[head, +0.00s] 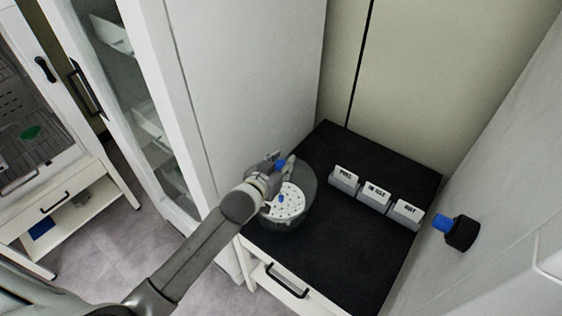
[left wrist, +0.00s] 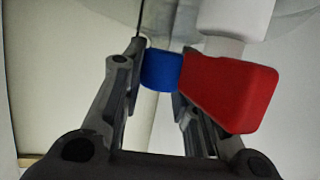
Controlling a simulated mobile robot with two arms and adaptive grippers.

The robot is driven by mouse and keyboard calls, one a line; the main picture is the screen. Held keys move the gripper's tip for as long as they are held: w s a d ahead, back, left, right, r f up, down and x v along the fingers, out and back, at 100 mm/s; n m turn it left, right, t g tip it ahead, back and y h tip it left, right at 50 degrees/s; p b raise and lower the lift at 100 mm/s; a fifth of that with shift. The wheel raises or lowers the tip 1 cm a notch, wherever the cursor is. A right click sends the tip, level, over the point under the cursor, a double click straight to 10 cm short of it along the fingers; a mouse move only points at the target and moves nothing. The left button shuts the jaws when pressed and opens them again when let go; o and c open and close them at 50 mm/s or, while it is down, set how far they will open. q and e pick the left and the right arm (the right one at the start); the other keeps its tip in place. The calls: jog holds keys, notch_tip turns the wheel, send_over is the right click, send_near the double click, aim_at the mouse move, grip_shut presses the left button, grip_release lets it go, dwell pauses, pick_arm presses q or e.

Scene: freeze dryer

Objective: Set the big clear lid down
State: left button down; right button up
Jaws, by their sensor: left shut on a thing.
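The big clear lid (head: 306,184) shows in the head view over the near left part of a black-topped bench. My left gripper (head: 277,166) is shut on a blue knob or stem (left wrist: 161,70) that seems to belong to the lid. In the left wrist view the blue piece sits between the two fingers, and clear curved material shows at the top. A white disc with holes (head: 287,204) shows through or below the lid. I cannot tell whether the lid touches the bench. My right gripper is not in view.
The black bench top (head: 345,243) has free room in front and behind. Three labelled white holders (head: 375,195) stand in a row at its right. A black-and-blue knob (head: 460,232) juts from the right wall. A tall white cabinet stands left. A red piece (left wrist: 232,92) is beside my fingers.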

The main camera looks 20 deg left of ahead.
pick_arm(q)
jog(key=shift+f, duration=0.1)
jog(key=shift+f, duration=0.1)
jog(key=shift+f, duration=0.4)
jog(key=shift+f+b, duration=0.1)
jog(key=shift+b, duration=0.2)
jog(key=c, duration=1.1)
grip_release()
jog(key=shift+f, duration=0.1)
jog(key=shift+s, duration=0.1)
